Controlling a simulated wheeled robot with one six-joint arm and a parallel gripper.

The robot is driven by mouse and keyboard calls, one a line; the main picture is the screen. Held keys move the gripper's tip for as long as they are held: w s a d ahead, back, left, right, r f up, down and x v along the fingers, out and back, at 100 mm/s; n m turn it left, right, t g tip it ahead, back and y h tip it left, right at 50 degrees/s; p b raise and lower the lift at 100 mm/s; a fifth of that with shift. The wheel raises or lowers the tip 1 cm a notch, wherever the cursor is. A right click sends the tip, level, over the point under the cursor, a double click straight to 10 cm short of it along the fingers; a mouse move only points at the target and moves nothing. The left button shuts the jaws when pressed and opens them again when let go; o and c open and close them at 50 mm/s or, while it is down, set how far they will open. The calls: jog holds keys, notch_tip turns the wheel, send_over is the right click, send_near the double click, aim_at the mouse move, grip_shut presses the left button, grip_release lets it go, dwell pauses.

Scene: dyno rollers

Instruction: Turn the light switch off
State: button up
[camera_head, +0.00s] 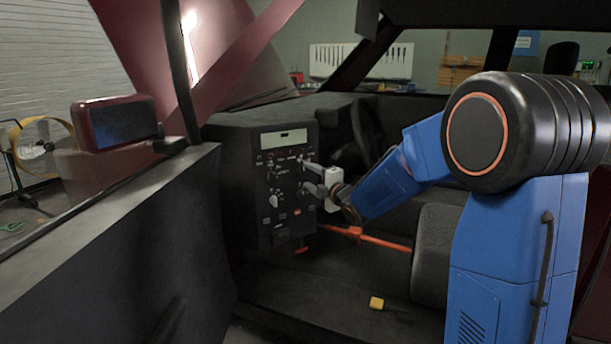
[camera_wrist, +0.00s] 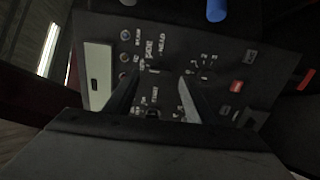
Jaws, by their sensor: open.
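A black control panel (camera_head: 265,185) with several knobs, switches and white labels stands in the car's dashboard. It also fills much of the wrist view (camera_wrist: 215,45), rotated. The labels are too blurred to read, so I cannot tell which control is the light switch or how it is set. My gripper (camera_head: 304,175) is in front of the right part of the panel, its two fingers spread one above the other. In the wrist view my gripper (camera_wrist: 161,80) has its fingers apart over the panel's small controls. I cannot tell whether a fingertip touches any control.
A red button (camera_wrist: 236,86) is on the panel. The steering wheel (camera_head: 365,130) is behind my gripper. An orange bar (camera_head: 370,237) crosses below it. A yellow block (camera_head: 376,303) lies on the car floor. The open door (camera_head: 120,235) bounds the left side.

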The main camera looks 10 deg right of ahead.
jog(key=v, duration=1.3)
jog(key=shift+s, duration=0.3)
jog(key=shift+d, duration=0.1)
